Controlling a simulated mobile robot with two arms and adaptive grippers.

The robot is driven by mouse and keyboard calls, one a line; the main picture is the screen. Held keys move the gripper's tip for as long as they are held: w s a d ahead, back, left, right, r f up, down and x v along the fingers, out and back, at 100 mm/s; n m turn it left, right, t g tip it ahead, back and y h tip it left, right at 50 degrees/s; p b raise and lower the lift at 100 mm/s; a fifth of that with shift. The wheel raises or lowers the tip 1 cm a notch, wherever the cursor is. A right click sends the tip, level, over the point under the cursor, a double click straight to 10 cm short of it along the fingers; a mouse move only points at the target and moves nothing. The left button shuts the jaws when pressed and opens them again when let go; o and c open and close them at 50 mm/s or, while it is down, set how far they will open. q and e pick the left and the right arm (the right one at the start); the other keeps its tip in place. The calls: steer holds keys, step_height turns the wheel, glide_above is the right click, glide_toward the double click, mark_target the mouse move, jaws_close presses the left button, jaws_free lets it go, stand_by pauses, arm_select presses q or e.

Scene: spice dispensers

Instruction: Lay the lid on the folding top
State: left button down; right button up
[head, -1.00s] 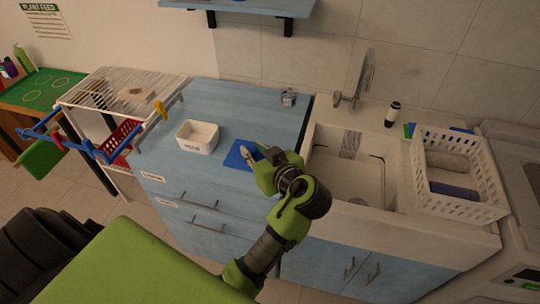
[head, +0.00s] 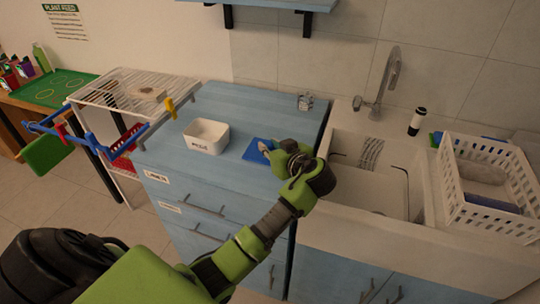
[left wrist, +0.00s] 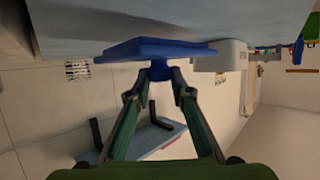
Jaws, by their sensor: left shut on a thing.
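The blue lid (head: 254,154) is a flat square with a knob. In the head view it shows at the right part of the blue counter top (head: 225,105), partly hidden by my left gripper (head: 264,147). In the left wrist view my left gripper (left wrist: 160,72) is shut on the knob of the lid (left wrist: 150,48). The lid's plate lies close to the counter surface (left wrist: 190,18); I cannot tell whether they touch. My right gripper is not in view.
A white open box (head: 206,136) stands left of the lid on the counter top, and a small metal item (head: 305,101) stands at the back. The sink (head: 375,180) and a white basket (head: 490,190) are to the right. A drying rack (head: 118,95) stands left.

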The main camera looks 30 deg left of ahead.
arm_select(q)
steer(key=shift+f, duration=0.85)
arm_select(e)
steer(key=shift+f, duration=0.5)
arm_select(q)
steer(key=c, duration=1.8)
jaws_free()
steer(key=shift+f, duration=0.1)
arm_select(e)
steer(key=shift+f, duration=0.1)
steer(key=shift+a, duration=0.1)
